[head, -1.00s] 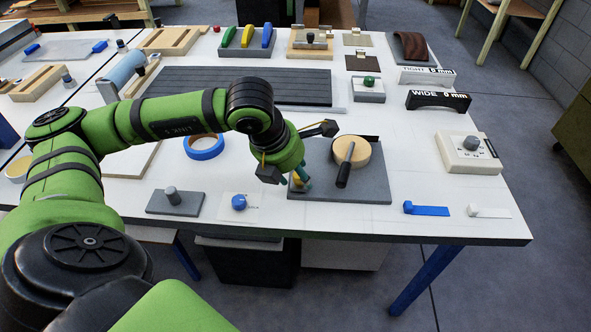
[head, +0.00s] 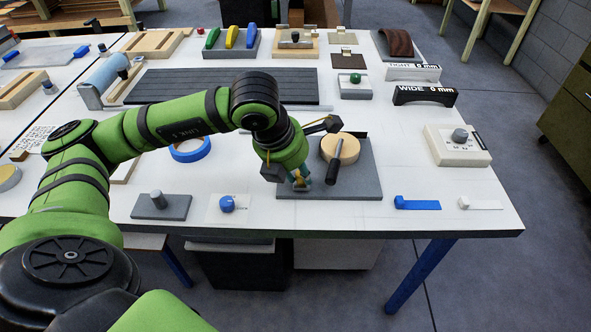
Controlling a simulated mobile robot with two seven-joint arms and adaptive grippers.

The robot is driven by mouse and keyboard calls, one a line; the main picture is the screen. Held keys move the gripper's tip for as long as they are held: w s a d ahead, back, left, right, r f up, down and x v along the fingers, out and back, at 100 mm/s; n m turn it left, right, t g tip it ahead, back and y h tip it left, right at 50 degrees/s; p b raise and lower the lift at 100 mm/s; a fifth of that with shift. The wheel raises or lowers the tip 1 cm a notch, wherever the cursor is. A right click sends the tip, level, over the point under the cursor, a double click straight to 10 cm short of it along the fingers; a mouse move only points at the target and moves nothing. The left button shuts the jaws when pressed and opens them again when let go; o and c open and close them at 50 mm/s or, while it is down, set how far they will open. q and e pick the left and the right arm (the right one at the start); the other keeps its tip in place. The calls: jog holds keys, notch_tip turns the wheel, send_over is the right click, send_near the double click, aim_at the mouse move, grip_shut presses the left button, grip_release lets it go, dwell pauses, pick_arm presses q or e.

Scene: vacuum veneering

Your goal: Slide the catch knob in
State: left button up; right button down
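A grey plate (head: 350,185) lies near the table's front edge. On it stands a round wooden disc (head: 341,148) with a black-handled lever (head: 332,168) across it. A small brass-coloured piece, possibly the catch knob (head: 298,176), shows at the plate's left front part. My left gripper (head: 301,184) points down over that part, with teal fingertips at the brass piece. The wrist hides much of the piece. I cannot tell whether the fingers touch or grip it. My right gripper is not in view.
A grey block with a peg (head: 165,206) and a blue knob (head: 227,204) lie left of the plate. A blue strip (head: 416,204) and a white dial box (head: 457,146) are at right. The table between plate and dial box is clear.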

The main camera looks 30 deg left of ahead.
pick_arm(q)
jog(key=shift+o, duration=1.4)
jog(key=shift+r, duration=0.1)
jog(key=v, duration=1.2)
jog(key=shift+s, duration=0.15)
